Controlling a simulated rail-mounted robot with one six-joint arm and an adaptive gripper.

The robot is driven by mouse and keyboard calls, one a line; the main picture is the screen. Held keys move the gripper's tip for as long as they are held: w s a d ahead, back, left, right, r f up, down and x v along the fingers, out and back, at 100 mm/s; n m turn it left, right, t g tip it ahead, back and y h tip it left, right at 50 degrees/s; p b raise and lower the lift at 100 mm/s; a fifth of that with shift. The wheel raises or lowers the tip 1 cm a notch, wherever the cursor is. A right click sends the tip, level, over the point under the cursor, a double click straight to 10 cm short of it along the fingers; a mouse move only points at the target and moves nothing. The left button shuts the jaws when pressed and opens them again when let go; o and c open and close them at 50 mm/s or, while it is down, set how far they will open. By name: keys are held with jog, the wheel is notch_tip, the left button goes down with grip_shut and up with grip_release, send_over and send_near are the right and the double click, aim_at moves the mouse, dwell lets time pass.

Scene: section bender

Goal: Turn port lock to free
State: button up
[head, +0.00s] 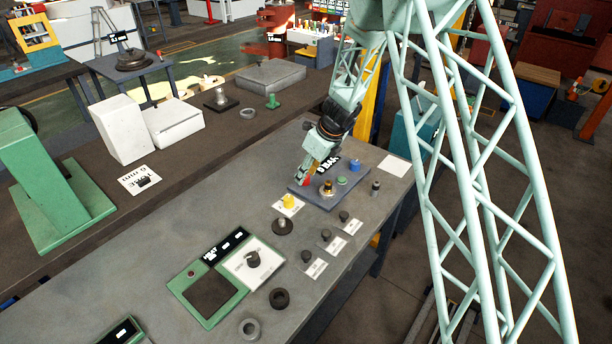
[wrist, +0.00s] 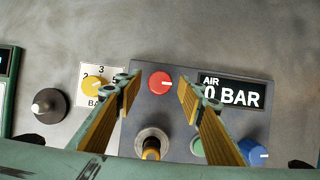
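A round red knob (wrist: 159,82) with a white pointer mark sits on a dark grey panel (wrist: 228,125); the mark points right in the wrist view. No lock label is readable, so I cannot tell for certain that it is the port lock. My gripper (wrist: 158,91) is open, one finger on each side of the red knob, apart from it in the picture. In the head view my gripper (head: 312,172) is low over the panel's left end (head: 325,202), partly hiding the knob.
On the panel are an "AIR 0 BAR" display (wrist: 232,92), a brass-tipped fitting (wrist: 151,146), a green button (wrist: 197,148) and a blue knob (wrist: 253,152). A yellow knob (wrist: 95,86) on a scale card is left of it. Small dark knobs (head: 326,235) stand nearby.

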jog(key=shift+w+a+f, duration=0.1)
jog(key=shift+f, duration=0.15)
jog(key=shift+c, duration=0.5)
jog(key=c, duration=0.7)
jog(key=shift+c, duration=0.2)
